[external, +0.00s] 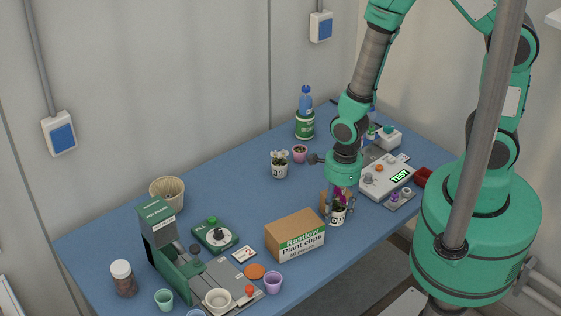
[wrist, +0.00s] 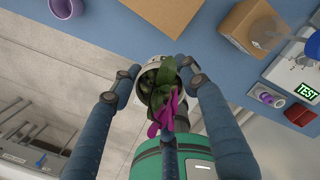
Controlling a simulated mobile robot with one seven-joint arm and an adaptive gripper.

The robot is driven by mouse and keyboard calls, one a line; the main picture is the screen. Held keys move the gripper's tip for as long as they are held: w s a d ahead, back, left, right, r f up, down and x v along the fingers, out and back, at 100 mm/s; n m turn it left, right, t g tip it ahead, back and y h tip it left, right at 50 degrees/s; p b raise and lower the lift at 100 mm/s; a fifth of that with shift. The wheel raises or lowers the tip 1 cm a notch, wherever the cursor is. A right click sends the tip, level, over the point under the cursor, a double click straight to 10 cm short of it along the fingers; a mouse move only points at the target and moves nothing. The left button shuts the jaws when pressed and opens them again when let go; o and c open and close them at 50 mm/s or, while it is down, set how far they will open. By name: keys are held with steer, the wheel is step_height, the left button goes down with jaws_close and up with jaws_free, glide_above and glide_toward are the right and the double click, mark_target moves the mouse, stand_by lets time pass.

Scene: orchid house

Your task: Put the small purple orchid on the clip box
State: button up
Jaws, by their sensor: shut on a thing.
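The small purple orchid (external: 341,195) has magenta flowers, green leaves and a white pot with a dark mark. My gripper (external: 338,207) is shut on it near the table's front edge, pointing down. In the wrist view the orchid's magenta flowers (wrist: 165,112) and leaves show between the fingers of my gripper (wrist: 157,76), with the pot rim beyond them. I cannot tell whether the pot touches the table. The clip box (external: 290,240) is a closed cardboard carton with a green and white label, just left of the orchid. Its top looks bare.
A brown block (external: 325,200) stands right behind the orchid. A TEST device (external: 388,178) stands to the right. A white-flowered pot (external: 279,166) stands farther back.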

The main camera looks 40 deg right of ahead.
steer(key=w+a, duration=0.2)
steer(key=w, duration=0.1)
steer(key=w+a, duration=0.2)
steer(key=w, duration=0.1)
steer(key=w+a+f, duration=0.1)
steer(key=w+a, duration=0.1)
steer(key=w, duration=0.2)
steer(key=shift+a+p, duration=0.2)
steer(key=shift+p, duration=0.1)
steer(key=shift+f, duration=0.1)
steer(key=shift+f, duration=1.7)
steer(key=shift+f, duration=0.1)
steer(key=o, duration=1.3)
